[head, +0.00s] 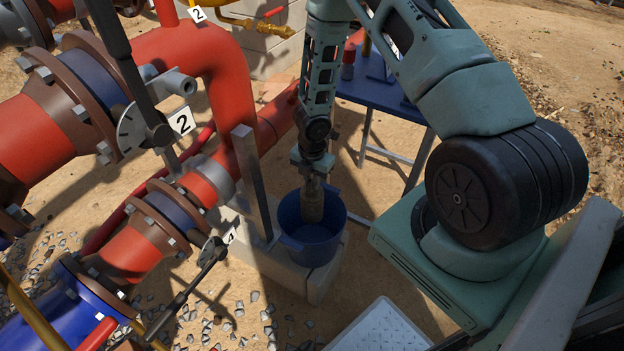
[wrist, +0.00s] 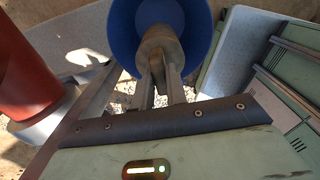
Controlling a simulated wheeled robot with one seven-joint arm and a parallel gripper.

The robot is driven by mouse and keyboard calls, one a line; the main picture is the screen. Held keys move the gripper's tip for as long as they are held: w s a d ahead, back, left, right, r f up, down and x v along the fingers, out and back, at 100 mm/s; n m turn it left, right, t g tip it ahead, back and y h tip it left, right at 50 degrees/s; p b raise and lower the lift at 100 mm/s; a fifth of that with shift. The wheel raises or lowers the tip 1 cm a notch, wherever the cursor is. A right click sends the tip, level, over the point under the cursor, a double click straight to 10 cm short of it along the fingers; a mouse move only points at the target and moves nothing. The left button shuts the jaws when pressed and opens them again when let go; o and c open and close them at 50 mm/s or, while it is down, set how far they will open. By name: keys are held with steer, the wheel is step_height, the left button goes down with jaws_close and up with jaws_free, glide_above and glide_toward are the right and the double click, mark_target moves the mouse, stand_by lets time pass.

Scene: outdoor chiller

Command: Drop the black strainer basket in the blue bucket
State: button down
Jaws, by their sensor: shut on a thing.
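The blue bucket (head: 308,250) stands open on a pale block beside the red pipework. It also shows at the top of the wrist view (wrist: 203,30). My gripper (head: 313,179) points down over the bucket mouth. In the wrist view my gripper's fingers (wrist: 161,82) are shut on the strainer basket (wrist: 157,42), which looks like a dull brown-grey cylinder. In the head view the basket (head: 313,204) hangs below the fingers, its lower part within the bucket's opening. Whether it touches the bucket wall or floor cannot be told.
A grey upright post (head: 253,185) stands close to the bucket's left. Red pipes with flanges and lever valves (head: 210,255) fill the left side. A blue table (head: 375,92) stands behind. A light tread plate (head: 378,330) lies at front right.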

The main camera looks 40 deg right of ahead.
mark_target(312, 192)
steer(key=shift+f+b, duration=2.45)
steer(key=shift+f, duration=0.5)
steer(key=c, duration=0.9)
jaws_free()
steer(key=shift+o, duration=0.2)
step_height(312, 192, up, 7)
steer(key=p, duration=0.7)
steer(key=shift+r, duration=0.15)
